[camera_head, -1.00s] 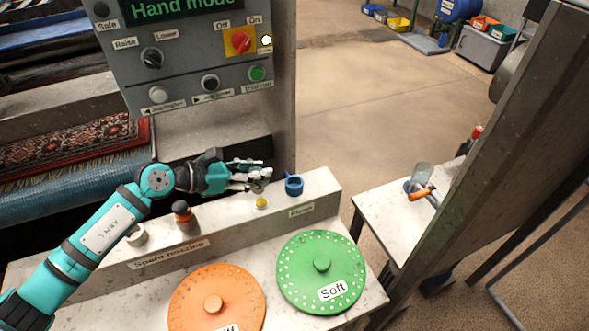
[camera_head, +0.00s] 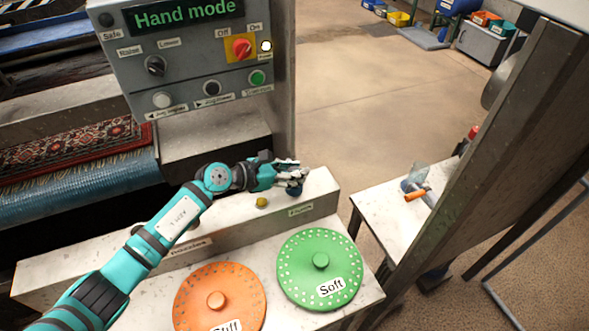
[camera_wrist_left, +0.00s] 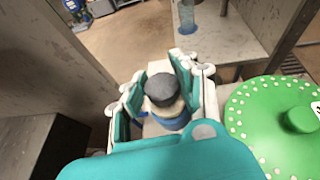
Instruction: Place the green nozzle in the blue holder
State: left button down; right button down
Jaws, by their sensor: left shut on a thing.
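My left gripper (camera_head: 296,175) is over the blue holder (camera_head: 294,190) at the right end of the pale ledge. In the left wrist view, its fingers (camera_wrist_left: 163,95) are shut on a nozzle with a dark grey top (camera_wrist_left: 161,86) and a cream band below. No green shows on this nozzle. The blue holder (camera_wrist_left: 174,123) shows just under it. I cannot tell whether the nozzle is inside the holder or just above it. In the head view the fingers hide most of the nozzle and part of the holder. My right gripper is not in view.
A small yellow piece (camera_head: 261,202) sits on the ledge left of the holder. A green disc (camera_head: 320,285) and an orange disc (camera_head: 220,305) lie in front. The control panel (camera_head: 200,75) stands behind. A white side table (camera_head: 385,215) is at the right.

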pick_arm(q)
jog(key=shift+f, duration=0.15)
jog(key=c, duration=1)
grip_release()
jog(key=shift+r, duration=0.25)
jog(key=shift+b+v, duration=0.8)
jog(key=shift+v, duration=5.25)
